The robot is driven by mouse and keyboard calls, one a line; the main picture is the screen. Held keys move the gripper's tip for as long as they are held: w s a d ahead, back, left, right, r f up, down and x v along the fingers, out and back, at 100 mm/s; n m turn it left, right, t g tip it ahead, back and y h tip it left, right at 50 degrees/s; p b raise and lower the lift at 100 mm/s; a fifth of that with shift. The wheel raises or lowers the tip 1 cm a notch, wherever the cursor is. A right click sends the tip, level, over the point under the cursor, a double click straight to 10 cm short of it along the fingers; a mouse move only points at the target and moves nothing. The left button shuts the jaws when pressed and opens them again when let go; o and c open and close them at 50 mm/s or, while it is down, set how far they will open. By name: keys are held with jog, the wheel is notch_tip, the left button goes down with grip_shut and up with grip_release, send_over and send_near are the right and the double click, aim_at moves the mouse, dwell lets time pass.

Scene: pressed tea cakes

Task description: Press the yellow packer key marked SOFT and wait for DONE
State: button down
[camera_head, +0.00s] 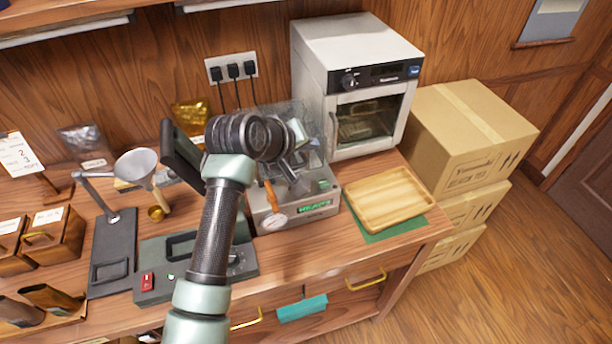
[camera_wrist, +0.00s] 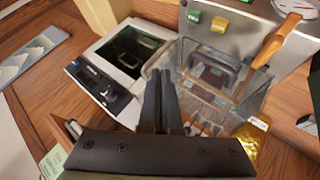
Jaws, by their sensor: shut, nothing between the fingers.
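The packer (camera_head: 268,217) stands on the counter, partly behind my arm in the head view, with a lit green display (camera_head: 315,207) on its front; I cannot read its word surely. In the wrist view, the packer's metal face (camera_wrist: 245,35) carries a yellow key (camera_wrist: 219,25) beside a green key (camera_wrist: 194,16); their markings are too small to read. My gripper (camera_wrist: 163,75) is shut and empty, apart from the yellow key in the picture, with the packer's clear guard (camera_wrist: 200,88) close beside its fingers. My arm hides most of the gripper in the head view.
A white oven (camera_head: 357,75) stands behind the packer. A wooden tray (camera_head: 390,198) lies on a green mat to its right. Cardboard boxes (camera_head: 470,130) stand beyond the counter.

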jog(key=shift+s+a+f+m+y, duration=0.25)
jog(key=shift+a+f+m+y, duration=0.1)
jog(key=shift+a, duration=0.25)
jog(key=shift+f, duration=0.1)
notch_tip(320, 180, down, 8)
jog(key=b, duration=0.4)
jog(key=shift+f+b, duration=0.3)
jog(key=shift+b, duration=0.25)
dwell(1.4)
jog(key=shift+f+b, duration=0.45)
jog(key=shift+b, duration=0.15)
